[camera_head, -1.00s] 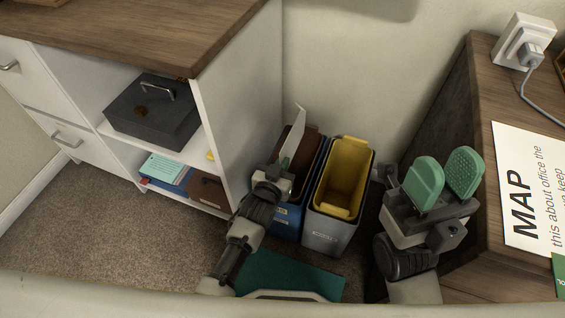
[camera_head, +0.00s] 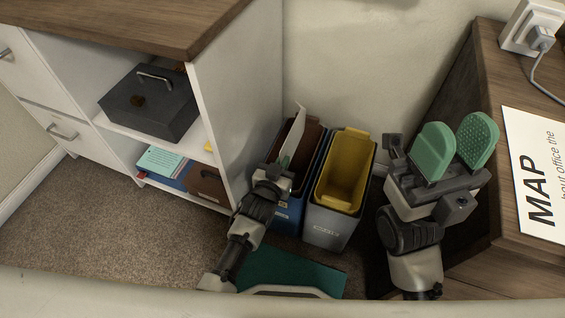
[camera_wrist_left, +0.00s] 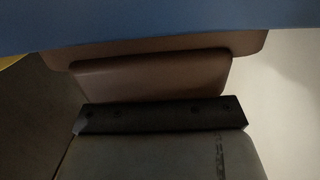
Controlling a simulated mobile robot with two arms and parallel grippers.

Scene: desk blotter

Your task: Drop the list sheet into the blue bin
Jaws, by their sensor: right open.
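The list sheet appears as a pale upright sheet (camera_head: 297,128) above the blue bin (camera_head: 288,215), seen nearly edge-on in the head view. My left gripper (camera_head: 286,164) is at the bin's near left side, with the sheet rising from between its fingertips; it looks shut on it. The blue bin has a dark brown inner liner, partly hidden by the sheet and gripper. The left wrist view is dark, with a blue surface (camera_wrist_left: 160,22) across the top; the sheet is not clear there. My right gripper (camera_head: 455,150) is open and empty at the right.
A grey bin (camera_head: 325,230) with a yellow liner stands right beside the blue one. A white cabinet (camera_head: 235,110) stands to the left, with a dark box (camera_head: 150,105) on its shelf. A wooden desk (camera_head: 490,80) with a MAP sheet (camera_head: 540,180) is at right.

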